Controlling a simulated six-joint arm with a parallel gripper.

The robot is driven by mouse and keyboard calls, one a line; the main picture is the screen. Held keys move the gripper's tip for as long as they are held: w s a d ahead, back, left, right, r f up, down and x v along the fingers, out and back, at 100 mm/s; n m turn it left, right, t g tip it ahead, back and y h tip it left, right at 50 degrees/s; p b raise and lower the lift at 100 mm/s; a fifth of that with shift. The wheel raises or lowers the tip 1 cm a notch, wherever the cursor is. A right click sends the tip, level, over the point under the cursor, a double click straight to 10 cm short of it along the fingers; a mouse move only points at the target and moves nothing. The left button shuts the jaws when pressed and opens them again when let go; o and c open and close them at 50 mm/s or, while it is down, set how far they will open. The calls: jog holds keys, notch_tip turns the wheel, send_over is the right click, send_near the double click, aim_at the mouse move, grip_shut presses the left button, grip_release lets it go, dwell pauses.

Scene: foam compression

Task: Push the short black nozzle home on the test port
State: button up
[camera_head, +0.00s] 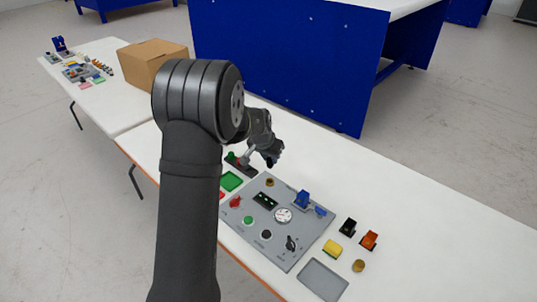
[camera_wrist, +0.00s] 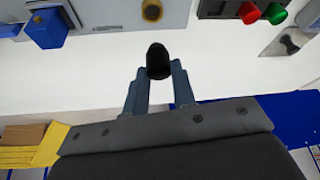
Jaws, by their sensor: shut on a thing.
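The short black nozzle (camera_wrist: 158,60) is between the two fingers of my gripper (camera_wrist: 158,82) in the wrist view, its dark rounded end sticking out past the fingertips. My gripper is shut on it. In the head view my gripper (camera_head: 273,157) hangs beyond the far edge of the grey panel, and the nozzle is hard to make out there. A round brass fitting with a dark centre, which looks like the test port (camera_wrist: 152,10), is on the panel near its edge. It also shows in the head view (camera_head: 270,182). The nozzle and the fitting are apart.
The grey panel (camera_head: 262,227) carries a blue part (camera_head: 302,198), a dial (camera_head: 283,216) and several knobs. A black unit with red and green buttons (camera_wrist: 262,13) stands beside it. Loose blocks and a grey tray (camera_head: 322,281) are at the right. A cardboard box (camera_head: 153,60) stands behind.

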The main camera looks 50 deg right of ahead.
aim_at(268, 166)
jog(key=shift+f, duration=3.1)
jog(key=shift+f, duration=1)
jog(key=o, duration=1.1)
jog(key=shift+c, duration=0.2)
jog(key=v, duration=1.7)
jog(key=shift+r, duration=0.2)
jog(key=x, duration=1.7)
jog(key=shift+f, duration=0.15)
